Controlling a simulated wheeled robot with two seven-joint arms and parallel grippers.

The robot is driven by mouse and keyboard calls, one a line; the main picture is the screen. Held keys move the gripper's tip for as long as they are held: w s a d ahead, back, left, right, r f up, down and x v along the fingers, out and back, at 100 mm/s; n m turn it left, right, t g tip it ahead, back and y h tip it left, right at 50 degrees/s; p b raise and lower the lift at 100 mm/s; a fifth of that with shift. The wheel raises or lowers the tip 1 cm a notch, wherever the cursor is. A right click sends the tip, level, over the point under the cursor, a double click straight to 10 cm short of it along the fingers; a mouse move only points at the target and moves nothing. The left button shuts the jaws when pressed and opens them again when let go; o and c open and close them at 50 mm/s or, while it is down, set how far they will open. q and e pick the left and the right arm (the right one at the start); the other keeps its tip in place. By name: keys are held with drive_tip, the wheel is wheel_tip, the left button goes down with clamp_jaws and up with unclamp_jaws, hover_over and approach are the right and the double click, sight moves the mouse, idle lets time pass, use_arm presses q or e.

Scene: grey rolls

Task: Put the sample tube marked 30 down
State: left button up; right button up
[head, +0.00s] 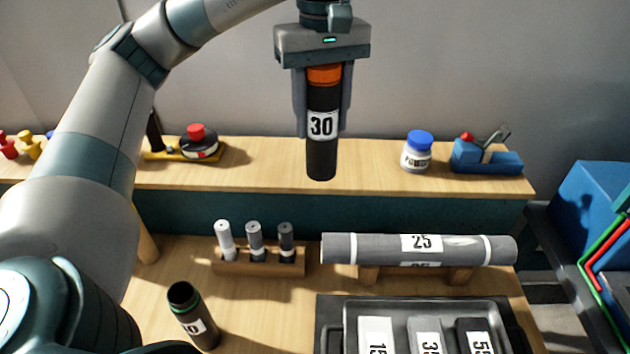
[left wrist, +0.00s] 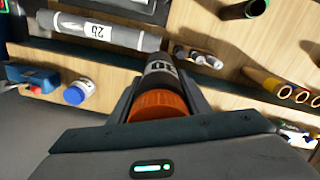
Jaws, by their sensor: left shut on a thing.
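The sample tube marked 30 (head: 321,150) is black with an orange cap and a white label. It hangs upright in my left gripper (head: 322,100), which is shut on it near the cap. In the head view the tube is high, in front of the back shelf. In the left wrist view the orange cap (left wrist: 158,106) sits between the fingers, and the tube's lower end is partly hidden behind it. My right gripper is in neither view.
A grey roll marked 25 (head: 370,248) lies on a wooden stand. A small rack (head: 230,265) holds three tubes. An open dark container (head: 190,312) stands front left. A dark tray (head: 395,310) holds labelled pieces. A blue-lidded jar (head: 417,155) stands on the back shelf (head: 270,165).

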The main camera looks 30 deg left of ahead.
use_arm(q)
drive_tip(key=shift+w+a+f, duration=0.15)
drive_tip(key=shift+w+a, duration=0.1)
drive_tip(key=shift+w, duration=0.05)
drive_tip(key=w+a+f+p, duration=0.5)
drive_tip(key=w+a+f, duration=0.1)
drive_tip(key=w+a, duration=0.1)
drive_tip(key=shift+w+f, duration=0.35)
drive_tip(key=shift+w, duration=0.35)
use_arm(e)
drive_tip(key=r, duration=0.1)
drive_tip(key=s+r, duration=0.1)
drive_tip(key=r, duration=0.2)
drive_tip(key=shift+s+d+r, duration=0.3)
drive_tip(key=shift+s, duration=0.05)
use_arm(q)
wheel_tip(320, 180, down, 4)
drive_tip(key=shift+p, duration=1.1)
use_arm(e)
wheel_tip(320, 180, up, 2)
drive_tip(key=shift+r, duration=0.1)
